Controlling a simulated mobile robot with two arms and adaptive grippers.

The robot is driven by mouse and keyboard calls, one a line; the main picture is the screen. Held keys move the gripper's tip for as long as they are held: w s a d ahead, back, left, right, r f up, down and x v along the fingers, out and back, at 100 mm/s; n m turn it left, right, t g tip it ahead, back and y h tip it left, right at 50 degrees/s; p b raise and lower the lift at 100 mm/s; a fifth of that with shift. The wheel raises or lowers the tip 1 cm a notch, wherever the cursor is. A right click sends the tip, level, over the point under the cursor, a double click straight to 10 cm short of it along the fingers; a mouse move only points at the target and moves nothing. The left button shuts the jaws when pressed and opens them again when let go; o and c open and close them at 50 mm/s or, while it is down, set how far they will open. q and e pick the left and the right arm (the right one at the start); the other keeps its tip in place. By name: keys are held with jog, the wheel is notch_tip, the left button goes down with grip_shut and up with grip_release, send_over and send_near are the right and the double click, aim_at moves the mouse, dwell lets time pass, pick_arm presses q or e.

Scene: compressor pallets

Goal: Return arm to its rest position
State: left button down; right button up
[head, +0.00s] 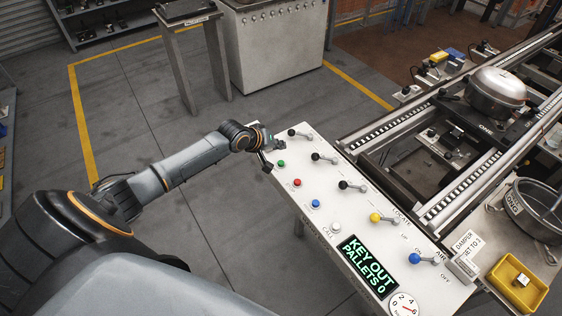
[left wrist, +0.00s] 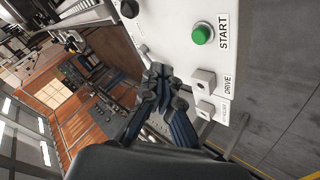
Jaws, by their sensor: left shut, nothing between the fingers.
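My left arm (head: 190,165) reaches in from the left in the head view. Its gripper (head: 268,153) is at the far left corner of the white control panel (head: 325,205), close to the green button (head: 281,163). In the left wrist view the gripper (left wrist: 160,85) has its dark fingers together with nothing between them. The green START button (left wrist: 202,34) and a grey block marked DRIVE (left wrist: 203,82) lie beside it on the panel. I cannot tell whether the fingers touch the panel. My right gripper is not in view.
The panel carries several levers and a display (head: 368,266) reading "KEY OUT PALLETS 0". A conveyor (head: 350,143) with a compressor (head: 497,88) runs at the right. A yellow tray (head: 500,292) sits at the lower right.

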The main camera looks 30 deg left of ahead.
pick_arm(q)
jog(key=shift+d, duration=0.1)
dwell(0.3)
